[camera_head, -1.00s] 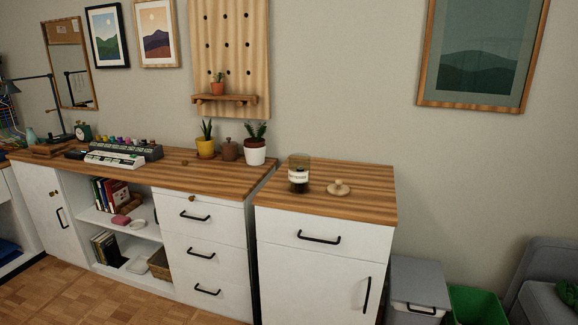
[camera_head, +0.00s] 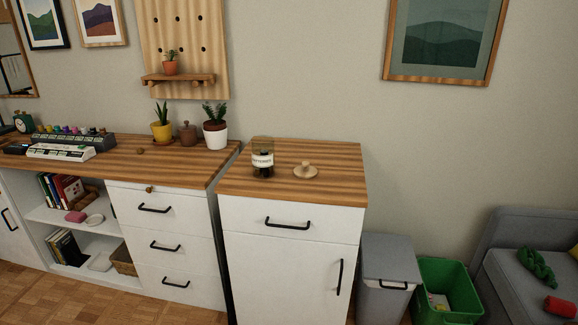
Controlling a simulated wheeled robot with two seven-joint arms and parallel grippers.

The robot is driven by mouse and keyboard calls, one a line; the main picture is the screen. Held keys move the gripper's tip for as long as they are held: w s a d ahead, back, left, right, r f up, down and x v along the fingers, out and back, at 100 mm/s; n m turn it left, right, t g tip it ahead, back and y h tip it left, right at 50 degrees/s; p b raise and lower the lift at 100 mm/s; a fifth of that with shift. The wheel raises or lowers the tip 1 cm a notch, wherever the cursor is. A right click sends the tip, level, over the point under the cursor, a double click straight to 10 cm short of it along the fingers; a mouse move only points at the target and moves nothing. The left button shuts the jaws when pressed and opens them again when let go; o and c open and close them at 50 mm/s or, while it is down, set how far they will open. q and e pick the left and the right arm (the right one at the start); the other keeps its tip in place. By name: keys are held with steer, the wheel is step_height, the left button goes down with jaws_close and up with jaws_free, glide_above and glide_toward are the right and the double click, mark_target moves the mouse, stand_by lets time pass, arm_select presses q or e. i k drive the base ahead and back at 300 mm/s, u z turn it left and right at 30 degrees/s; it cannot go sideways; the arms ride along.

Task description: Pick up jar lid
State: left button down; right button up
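The jar lid (camera_head: 306,171) is a pale wooden disc with a small knob. It lies on the striped wooden top of the white cabinet (camera_head: 235,181), to the right of the jar. The jar (camera_head: 263,161) is dark glass with a white label and stands upright, apart from the lid. Neither of my grippers is in view.
The cabinet top has free room around the lid. A longer desk with keyboards (camera_head: 73,145) and potted plants (camera_head: 215,126) stands to the left. A grey bin (camera_head: 388,262), a green crate (camera_head: 447,271) and a grey sofa (camera_head: 505,260) are at the right.

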mark_target(305, 171)
steer(key=z, duration=1.75)
steer(key=i, duration=1.55)
steer(key=u, duration=1.85)
